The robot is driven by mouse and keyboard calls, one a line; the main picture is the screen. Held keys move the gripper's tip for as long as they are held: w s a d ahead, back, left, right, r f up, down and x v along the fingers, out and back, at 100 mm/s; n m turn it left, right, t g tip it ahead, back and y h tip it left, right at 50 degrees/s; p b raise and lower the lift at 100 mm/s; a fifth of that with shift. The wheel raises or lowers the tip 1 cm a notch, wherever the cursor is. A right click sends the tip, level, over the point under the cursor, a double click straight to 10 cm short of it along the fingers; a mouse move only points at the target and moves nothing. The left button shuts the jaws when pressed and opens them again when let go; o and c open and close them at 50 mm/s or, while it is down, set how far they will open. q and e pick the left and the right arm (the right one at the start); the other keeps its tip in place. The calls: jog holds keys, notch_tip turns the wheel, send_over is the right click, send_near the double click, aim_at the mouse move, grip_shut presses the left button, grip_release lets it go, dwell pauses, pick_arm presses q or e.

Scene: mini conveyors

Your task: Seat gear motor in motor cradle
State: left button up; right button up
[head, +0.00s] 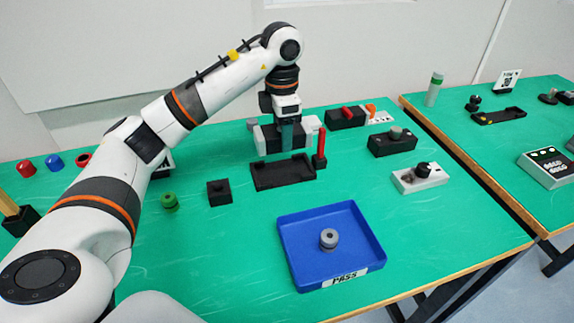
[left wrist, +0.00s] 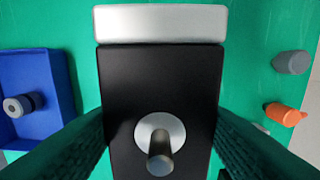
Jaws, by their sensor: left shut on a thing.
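The gear motor (left wrist: 160,80) is a black block with a silver end plate and a round silver boss with a shaft. In the left wrist view it lies between the two dark green fingers. My left gripper (head: 291,140) points down and is shut on it, above the table in the head view. The motor (head: 271,137) is partly covered by the fingers there. The motor cradle, seemingly the low black open tray (head: 283,174), lies empty just in front of and below the motor. They appear apart. The motor hides the cradle in the wrist view. My right gripper is not in view.
A red upright handle (head: 320,148) stands at the cradle's right end. A blue PASS tray (head: 368,234) with a grey part (head: 328,238) lies in front. A small black block (head: 219,193) and green knob (head: 170,202) are left. A grey switch box (head: 417,178) is right.

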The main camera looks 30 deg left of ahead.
aim_at(283, 172)
pick_arm(q)
jog(key=f, duration=0.3)
jog(key=shift+s+f, duration=0.2)
jog(key=shift+w+f, duration=0.1)
jog(key=shift+f, duration=2.3)
jog(key=o, duration=1.3)
jog(key=shift+f, duration=0.15)
jog(key=shift+c, duration=0.2)
notch_tip(283, 172, up, 12)
jog(key=shift+r+p, duration=0.15)
jog(key=shift+p, duration=0.5)
